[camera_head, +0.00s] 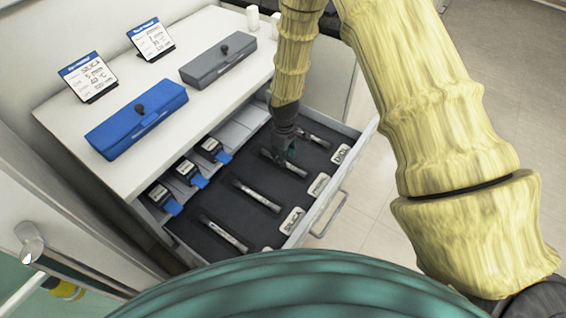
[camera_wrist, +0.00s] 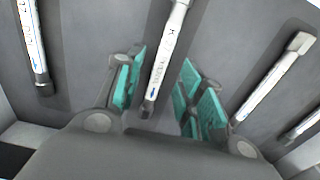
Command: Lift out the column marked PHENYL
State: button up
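Several slim silver columns with dark ends lie in the dark-lined open drawer (camera_head: 210,238). My gripper (camera_head: 287,155) points down into the drawer over one column (camera_head: 272,160), toward its back right. In the wrist view my gripper (camera_wrist: 158,88) is open, with a teal-padded finger on each side of the middle column (camera_wrist: 167,50). Gaps show between the pads and this column. Its printed marking is too small to read surely, so I cannot tell which column is marked PHENYL. Other columns lie to the left (camera_wrist: 35,45) and right (camera_wrist: 275,75).
White name cards (camera_head: 291,220) lie along the drawer's handle side; one seems to read SILICA. Small blue-and-black items (camera_head: 187,170) sit in the drawer's other side. A blue case (camera_head: 135,120), a grey case (camera_head: 218,60) and two display cards (camera_head: 88,77) stand on the cabinet top.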

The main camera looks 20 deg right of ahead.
jog(key=shift+f, duration=1.4)
jog(key=shift+c, duration=0.4)
grip_shut()
jog(key=shift+r, duration=0.1)
